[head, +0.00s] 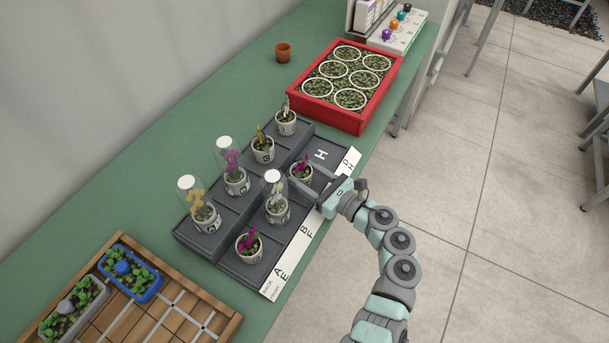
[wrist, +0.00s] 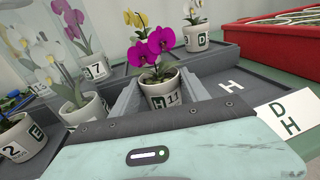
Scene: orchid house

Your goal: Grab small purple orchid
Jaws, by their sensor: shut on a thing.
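A small purple orchid (head: 302,165) grows in a white pot (head: 301,175) in the front row of the dark stepped rack (head: 229,268). In the wrist view the orchid (wrist: 160,42) has two magenta blooms, and its pot (wrist: 162,90) is marked H 11. My gripper (head: 304,180) is shut on this pot, with a grey finger on either side of it. The pot looks upright; whether it touches the rack floor I cannot tell. Another purple orchid (head: 247,241) stands uncovered at the near end of the front row.
Beside the held pot are a clear-covered white orchid (head: 275,192) and an empty slot marked H (head: 320,154). Covered pink (head: 231,160) and yellow (head: 197,207) orchids and uncovered potted plants fill the back row. A red tray (head: 333,117) lies beyond.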

